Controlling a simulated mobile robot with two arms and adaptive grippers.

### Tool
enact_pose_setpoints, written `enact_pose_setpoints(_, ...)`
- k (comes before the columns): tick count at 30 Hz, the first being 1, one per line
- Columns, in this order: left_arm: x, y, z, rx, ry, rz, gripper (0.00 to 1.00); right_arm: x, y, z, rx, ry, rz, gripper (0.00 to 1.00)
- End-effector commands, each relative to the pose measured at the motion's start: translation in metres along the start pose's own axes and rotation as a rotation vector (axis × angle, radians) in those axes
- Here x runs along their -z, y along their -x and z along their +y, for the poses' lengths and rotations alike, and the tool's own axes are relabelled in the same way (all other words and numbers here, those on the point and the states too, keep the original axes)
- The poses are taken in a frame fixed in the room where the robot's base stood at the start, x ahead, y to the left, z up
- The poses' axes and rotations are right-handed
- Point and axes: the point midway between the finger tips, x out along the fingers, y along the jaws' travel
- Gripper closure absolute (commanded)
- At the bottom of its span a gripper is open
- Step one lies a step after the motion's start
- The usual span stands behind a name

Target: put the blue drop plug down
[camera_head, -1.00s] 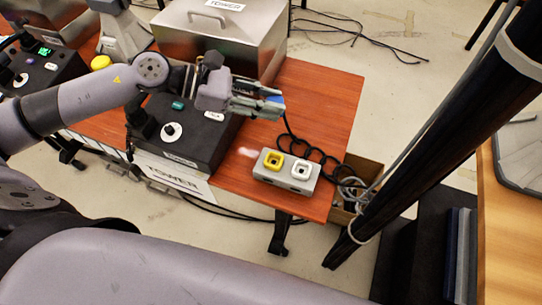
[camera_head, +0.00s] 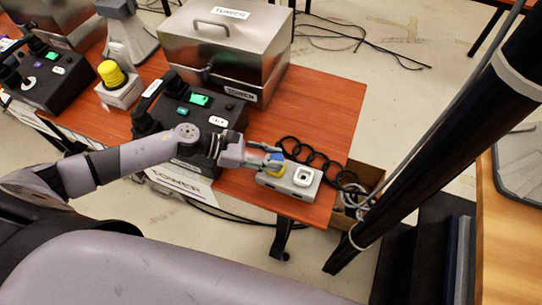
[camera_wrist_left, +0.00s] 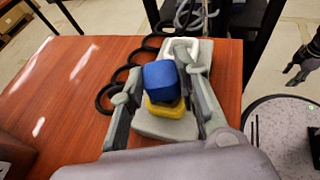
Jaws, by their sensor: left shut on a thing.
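The blue plug (camera_wrist_left: 160,77) is between the fingers of my left gripper (camera_head: 268,158), which is shut on it. In the left wrist view it sits right above the yellow socket (camera_wrist_left: 165,107) of the grey box; I cannot tell whether it touches the socket. In the head view only a bit of the blue plug (camera_head: 275,157) shows between the fingers. The grey box (camera_head: 287,192) lies near the table's front right edge. Its white socket (camera_head: 303,175) is empty.
A black coiled cord (camera_head: 310,152) lies behind the box on the red-brown table (camera_head: 325,110). A black TOWER console (camera_head: 195,125) stands left of the box, and a metal case (camera_head: 225,55) behind it. A cardboard box (camera_head: 365,183) and a black post (camera_head: 450,130) are to the right.

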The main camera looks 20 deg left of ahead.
Motion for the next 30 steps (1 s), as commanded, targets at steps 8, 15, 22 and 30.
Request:
enact_pose_setpoints(8, 0.0037, -0.0017, 0.0004, -0.001, -0.001, -0.001, 0.99, 0.0004, 0.0002, 0.0003, 0.000, 0.000, 0.001, 0.55)
enact_pose_setpoints(15, 0.0095, -0.0039, 0.0005, -0.001, -0.001, -0.001, 0.99, -0.0001, -0.0073, 0.0004, -0.001, 0.000, 0.001, 0.55)
enact_pose_setpoints(22, 0.0086, -0.0035, 0.0005, -0.001, -0.001, 0.000, 0.59, 0.0010, -0.0066, 0.0010, -0.001, 0.000, 0.002, 0.55)
enact_pose_setpoints(30, 0.0086, -0.0035, 0.0005, -0.001, -0.001, 0.000, 0.51, 0.0009, -0.0065, 0.0021, -0.003, 0.000, 0.002, 0.55)
